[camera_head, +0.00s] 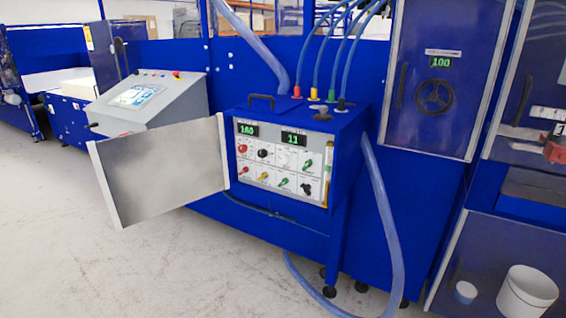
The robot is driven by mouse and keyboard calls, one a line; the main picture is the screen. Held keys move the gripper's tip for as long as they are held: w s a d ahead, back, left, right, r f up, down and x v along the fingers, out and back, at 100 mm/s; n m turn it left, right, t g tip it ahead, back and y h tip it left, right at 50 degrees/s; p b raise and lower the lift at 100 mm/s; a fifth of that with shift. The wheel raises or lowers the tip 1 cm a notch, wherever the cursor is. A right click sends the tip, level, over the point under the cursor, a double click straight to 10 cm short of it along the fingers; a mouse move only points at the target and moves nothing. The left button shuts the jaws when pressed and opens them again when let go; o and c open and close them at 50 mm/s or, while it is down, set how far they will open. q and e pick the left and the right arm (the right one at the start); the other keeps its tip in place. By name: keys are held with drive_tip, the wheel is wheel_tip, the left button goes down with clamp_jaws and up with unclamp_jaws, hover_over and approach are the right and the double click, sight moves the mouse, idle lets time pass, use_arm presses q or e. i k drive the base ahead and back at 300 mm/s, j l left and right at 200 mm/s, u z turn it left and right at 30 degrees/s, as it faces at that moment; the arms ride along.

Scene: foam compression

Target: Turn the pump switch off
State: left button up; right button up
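A blue control box (345,125) stands on legs in the middle, with a pale front panel (272,160). The panel carries two green displays, reading 160 on the left (247,130) and apparently 11 on the right (293,137). Below them are two rows of knobs and switches, including a black knob (263,153), a green knob (308,164), another green one (283,181) and a black one (306,189). The labels are too small to read, so I cannot tell which is the pump switch or its position. Neither of my grippers is in view.
A grey metal door (160,170) stands open left of the panel. Blue hoses (345,45) rise from the box top, and a large hose (385,220) hangs at its right. A sloped touchscreen console (145,97) is behind. The floor (130,265) in front is clear.

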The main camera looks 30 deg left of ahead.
sight(309, 164)
drive_tip(key=i+j+u, duration=0.25)
drive_tip(key=j, duration=0.15)
drive_tip(key=i+j+u, duration=0.2)
drive_tip(key=j, duration=0.2)
drive_tip(key=i+j+u, duration=0.1)
drive_tip(key=j+u, duration=0.15)
drive_tip(key=j, duration=0.15)
